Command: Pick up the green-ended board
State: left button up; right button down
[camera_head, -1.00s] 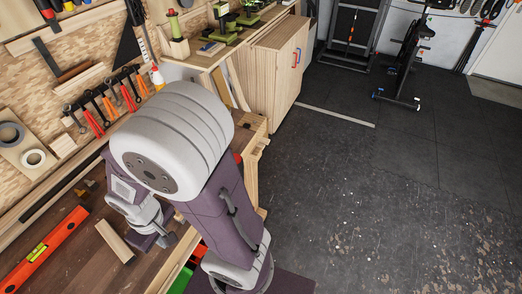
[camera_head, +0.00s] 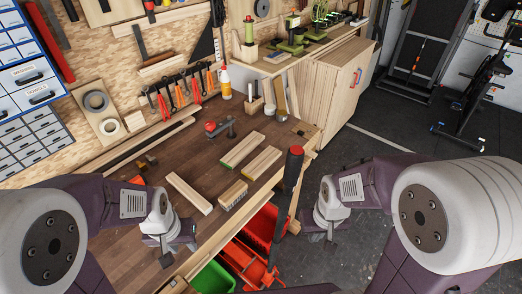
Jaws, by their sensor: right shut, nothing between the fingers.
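The green-ended board (camera_head: 243,149) is a light wooden piece lying flat on the workbench, behind the other short boards. A green patch shows at its near left end. My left gripper (camera_head: 168,254) is over the front part of the bench, left of and nearer than this board, and apart from it. Its finger gap is not clear to see. My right gripper (camera_head: 318,238) is shut and empty, out past the bench's front edge, to the right of and nearer than the board.
Beside the board lie a yellow-ended board (camera_head: 262,163), a short board with dark marks (camera_head: 233,195) and a long plain board (camera_head: 188,193). A dark bar with a red top (camera_head: 290,180) stands at the bench edge. Red bins (camera_head: 262,228) and a green bin (camera_head: 212,279) sit below.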

aim_at(231, 159)
jog(key=l+u, duration=0.8)
jog(key=l, duration=0.3)
jog(key=k+l+u, duration=0.1)
jog(key=l+u, duration=0.25)
jog(key=k+l+u, duration=0.15)
jog(key=l+u, duration=0.2)
jog(key=l, duration=0.2)
jog(key=k+l+u, duration=0.15)
jog(key=l+u, duration=0.15)
jog(key=i+l+u, duration=0.2)
jog(key=l+u, duration=0.25)
jog(key=i+l+u, duration=0.1)
jog(key=l+u, duration=0.4)
jog(key=l, duration=0.15)
jog(key=l+u, duration=0.45)
jog(key=l, duration=0.15)
